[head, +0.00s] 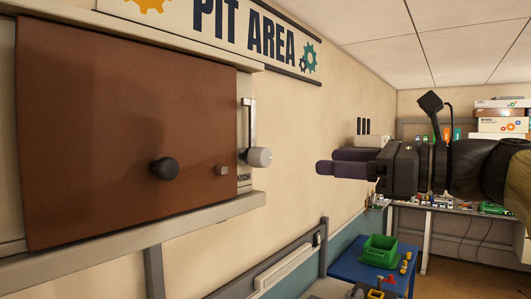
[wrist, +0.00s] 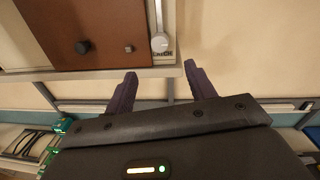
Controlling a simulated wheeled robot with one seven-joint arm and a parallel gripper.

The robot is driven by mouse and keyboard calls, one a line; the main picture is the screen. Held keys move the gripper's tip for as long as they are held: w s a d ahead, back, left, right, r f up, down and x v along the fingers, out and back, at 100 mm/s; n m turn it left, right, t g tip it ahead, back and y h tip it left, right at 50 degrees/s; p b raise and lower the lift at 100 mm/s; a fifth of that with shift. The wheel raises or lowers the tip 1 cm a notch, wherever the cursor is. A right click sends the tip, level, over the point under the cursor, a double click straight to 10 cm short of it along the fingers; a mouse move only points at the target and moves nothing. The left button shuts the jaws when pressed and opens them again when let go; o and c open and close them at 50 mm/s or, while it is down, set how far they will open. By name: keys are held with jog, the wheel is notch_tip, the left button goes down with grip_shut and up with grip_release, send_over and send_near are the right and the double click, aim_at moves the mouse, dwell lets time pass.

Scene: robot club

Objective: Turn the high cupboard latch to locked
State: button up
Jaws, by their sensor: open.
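The high cupboard (head: 110,130) has a brown door with a round black knob (head: 164,169) and a small square stud (head: 222,170). The latch (head: 257,157) is at the door's right edge: a light grey round knob at the lower end of an upright metal bar. A label beneath it is partly hidden. The latch also shows in the wrist view (wrist: 159,42), above the space between my fingers. My gripper (head: 325,162) is open and empty, to the right of the latch and apart from it. In the wrist view both purple fingers (wrist: 160,82) are spread.
A PIT AREA sign (head: 230,30) hangs above the cupboard. A ledge (head: 130,238) runs under the door. Below right is a blue table (head: 345,272) with a green bin (head: 380,250). A cluttered workbench (head: 450,212) stands at the back. The wall between latch and gripper is bare.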

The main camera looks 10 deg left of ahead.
aim_at(267, 157)
jog(key=p+x, duration=0.5)
jog(key=x, duration=0.9)
jog(key=shift+c, duration=0.2)
grip_shut()
